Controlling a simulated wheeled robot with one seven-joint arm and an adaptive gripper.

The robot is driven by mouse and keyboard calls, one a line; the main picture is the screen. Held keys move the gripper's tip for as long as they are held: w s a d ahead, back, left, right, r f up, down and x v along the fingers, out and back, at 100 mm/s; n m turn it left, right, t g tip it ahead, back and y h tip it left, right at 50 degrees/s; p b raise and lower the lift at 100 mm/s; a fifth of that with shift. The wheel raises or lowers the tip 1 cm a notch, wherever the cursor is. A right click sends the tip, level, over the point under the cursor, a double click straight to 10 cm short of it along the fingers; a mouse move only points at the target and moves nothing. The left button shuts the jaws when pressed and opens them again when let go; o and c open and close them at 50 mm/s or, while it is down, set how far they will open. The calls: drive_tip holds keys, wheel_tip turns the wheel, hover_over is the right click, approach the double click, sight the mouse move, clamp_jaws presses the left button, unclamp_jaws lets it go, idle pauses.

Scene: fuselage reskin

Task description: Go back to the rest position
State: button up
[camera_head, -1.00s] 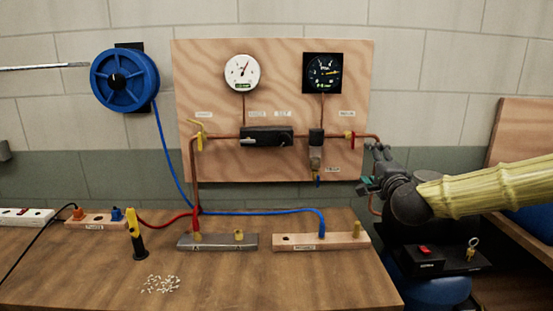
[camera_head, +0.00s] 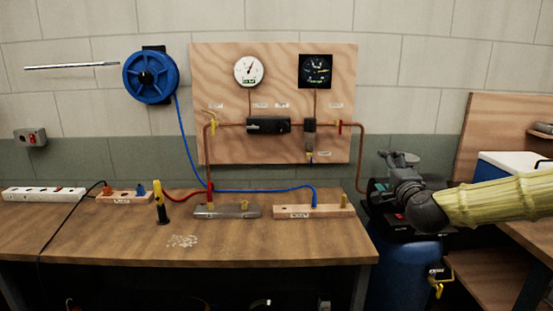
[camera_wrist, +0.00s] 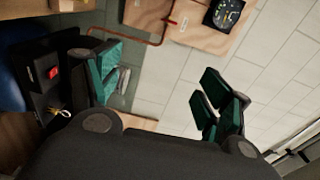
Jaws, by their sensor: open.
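My gripper (camera_head: 392,158) is at the right in the head view, beyond the right edge of the wooden table and in front of the wall. It points up and to the left, away from the yellow-sleeved arm. In the wrist view my gripper (camera_wrist: 165,95) has its green-padded fingers spread wide with nothing between them. Through the gap I see the wall. The gripper appears to touch nothing, though in the head view it overlaps the dark box behind it.
The wooden table (camera_head: 120,240) carries a grey block (camera_head: 225,212), a wooden block (camera_head: 300,212) and white bits (camera_head: 183,241). The gauge panel (camera_head: 270,85) and blue hose reel (camera_head: 150,77) hang on the wall. A blue tank (camera_head: 405,270) stands under my gripper. A wooden shelf (camera_head: 480,280) is at right.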

drive_tip(key=w+a+f+n+g+y, duration=0.1)
drive_tip(key=a+f+n, duration=0.1)
drive_tip(key=a+f, duration=0.3)
drive_tip(key=s+a+f+n+g, duration=0.2)
drive_tip(key=s+f, duration=0.3)
drive_tip(key=f, duration=0.6)
drive_tip(key=s+a+f+n+g+y, duration=0.1)
drive_tip(key=s+a+f+n+g, duration=0.2)
drive_tip(key=f, duration=0.8)
drive_tip(key=s+a+f+n+g, duration=0.1)
drive_tip(key=s+f+n+g, duration=0.1)
drive_tip(key=s+f, duration=0.65)
drive_tip(key=s+f+n+g, duration=0.4)
drive_tip(key=s+f+g, duration=0.1)
drive_tip(key=s+f, duration=1.15)
drive_tip(key=s+d+f+n+g, duration=0.1)
drive_tip(key=s+f, duration=0.2)
drive_tip(key=s, duration=0.3)
drive_tip(key=s+d+f+n+g+h, duration=0.1)
drive_tip(key=s+f+n+g, duration=0.1)
drive_tip(key=s, duration=0.4)
drive_tip(key=s+d+f+n+g, duration=0.1)
drive_tip(key=s+f, duration=0.2)
drive_tip(key=s, duration=0.3)
drive_tip(key=shift+s+d+f+g+h, duration=0.3)
drive_tip(key=shift+d+f+h, duration=0.05)
drive_tip(key=shift+f+h, duration=0.05)
